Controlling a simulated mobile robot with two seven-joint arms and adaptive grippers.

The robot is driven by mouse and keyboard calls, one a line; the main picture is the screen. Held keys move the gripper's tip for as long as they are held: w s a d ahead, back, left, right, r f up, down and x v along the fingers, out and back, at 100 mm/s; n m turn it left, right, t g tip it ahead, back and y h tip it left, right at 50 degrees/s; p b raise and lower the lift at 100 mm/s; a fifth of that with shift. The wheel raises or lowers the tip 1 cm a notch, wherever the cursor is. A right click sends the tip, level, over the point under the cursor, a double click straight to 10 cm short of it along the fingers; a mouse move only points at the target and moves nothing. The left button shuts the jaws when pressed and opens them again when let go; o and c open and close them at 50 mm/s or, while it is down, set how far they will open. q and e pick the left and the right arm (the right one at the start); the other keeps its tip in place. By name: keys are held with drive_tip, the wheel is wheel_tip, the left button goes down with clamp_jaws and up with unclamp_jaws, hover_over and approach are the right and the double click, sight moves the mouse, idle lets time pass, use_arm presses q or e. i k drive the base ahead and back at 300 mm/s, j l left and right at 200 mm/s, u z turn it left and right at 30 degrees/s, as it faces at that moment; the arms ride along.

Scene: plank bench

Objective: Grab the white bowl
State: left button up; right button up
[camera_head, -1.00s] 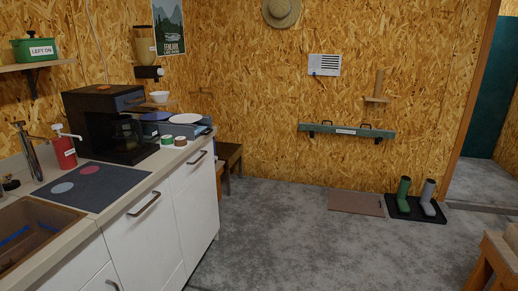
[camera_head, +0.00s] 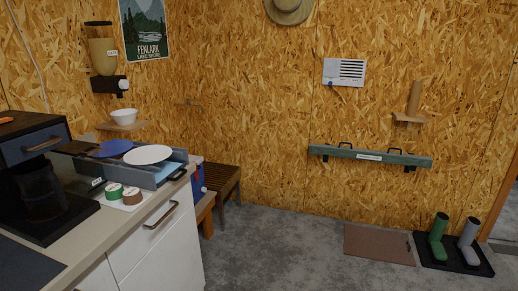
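The white bowl (camera_head: 124,115) sits upright on a small wooden wall shelf (camera_head: 122,127) at the left. The shelf is below a wall-mounted dispenser (camera_head: 103,55) and above the far end of the counter. The bowl looks unobstructed from here. Neither my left gripper nor my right gripper shows in the head view.
The counter (camera_head: 72,240) runs along the left with a black coffee machine (camera_head: 38,185), a blue-grey tray (camera_head: 130,172) of plates and two small cups (camera_head: 123,192). A wooden bench (camera_head: 222,183) stands beyond it. The grey floor (camera_head: 290,250) is open. Boots (camera_head: 439,238) stand at the right.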

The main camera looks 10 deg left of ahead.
sight(127, 117)
drive_tip(key=i, duration=1.7)
